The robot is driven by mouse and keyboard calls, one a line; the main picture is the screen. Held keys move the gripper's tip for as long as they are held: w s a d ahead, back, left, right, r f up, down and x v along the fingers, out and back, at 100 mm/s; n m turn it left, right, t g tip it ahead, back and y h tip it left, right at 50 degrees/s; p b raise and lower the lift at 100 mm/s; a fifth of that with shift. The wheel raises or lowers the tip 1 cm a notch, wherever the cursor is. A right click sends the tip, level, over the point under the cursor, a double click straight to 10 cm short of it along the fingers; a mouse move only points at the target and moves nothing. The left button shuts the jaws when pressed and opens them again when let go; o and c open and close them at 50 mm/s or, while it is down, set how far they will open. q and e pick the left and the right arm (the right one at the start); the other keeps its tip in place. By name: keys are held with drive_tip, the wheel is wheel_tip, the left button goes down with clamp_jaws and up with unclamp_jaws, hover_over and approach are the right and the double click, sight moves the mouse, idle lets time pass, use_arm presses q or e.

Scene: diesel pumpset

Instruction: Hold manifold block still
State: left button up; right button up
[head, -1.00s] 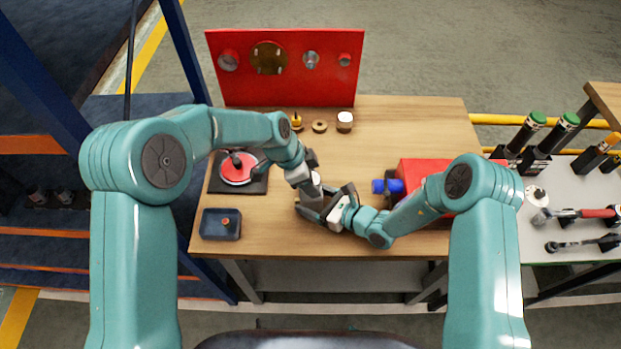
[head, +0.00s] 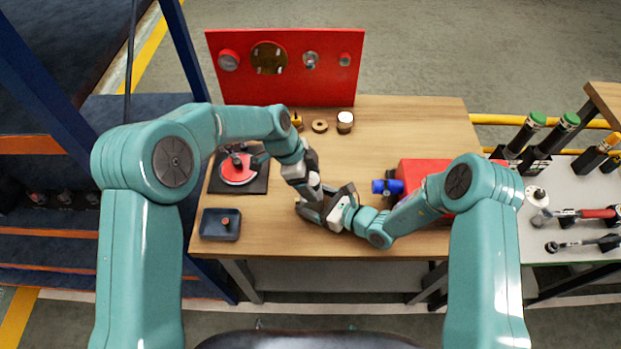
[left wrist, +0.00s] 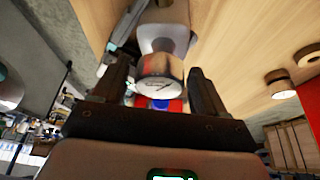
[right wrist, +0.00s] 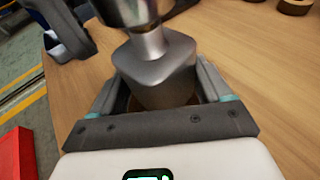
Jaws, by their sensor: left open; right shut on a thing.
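The manifold block (right wrist: 158,72) is a grey metal block with a narrower neck, standing over the bench. My right gripper (head: 325,207) is shut on it, with one finger on each side in the right wrist view. A round metal gauge (left wrist: 160,78) with a pale dial sits on top of the block. My left gripper (head: 311,187) is just above the block, and its open fingers stand on either side of the gauge in the left wrist view. In the head view the two grippers hide most of the block and gauge.
A black pad with a red disc (head: 238,170) and a dark tray (head: 206,226) lie at the left. A red panel (head: 285,90) stands at the back, with small parts before it. A red machine (head: 420,170) with a blue part (head: 384,187) is at the right.

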use_arm(q)
drive_tip(key=n+t, duration=0.1)
drive_tip(key=n, duration=0.2)
drive_tip(key=n+t, duration=0.1)
drive_tip(key=n, duration=0.3)
drive_tip(key=shift+t+y, duration=0.3)
drive_tip(key=shift+t, duration=0.1)
drive_tip(key=n+t+y, duration=0.1)
drive_tip(key=n, duration=0.2)
drive_tip(key=n+y, duration=0.1)
drive_tip(key=n, duration=0.3)
drive_tip(key=shift+s+d+t, duration=0.1)
drive_tip(key=shift+t, duration=0.3)
drive_tip(key=n+y, duration=0.1)
drive_tip(key=n, duration=0.2)
drive_tip(key=n+y, duration=0.2)
drive_tip(key=n, duration=0.2)
drive_tip(key=shift+n, duration=0.5)
drive_tip(key=n+y, duration=0.1)
drive_tip(key=n, duration=0.2)
drive_tip(key=n+g+y, duration=0.1)
drive_tip(key=n, duration=0.2)
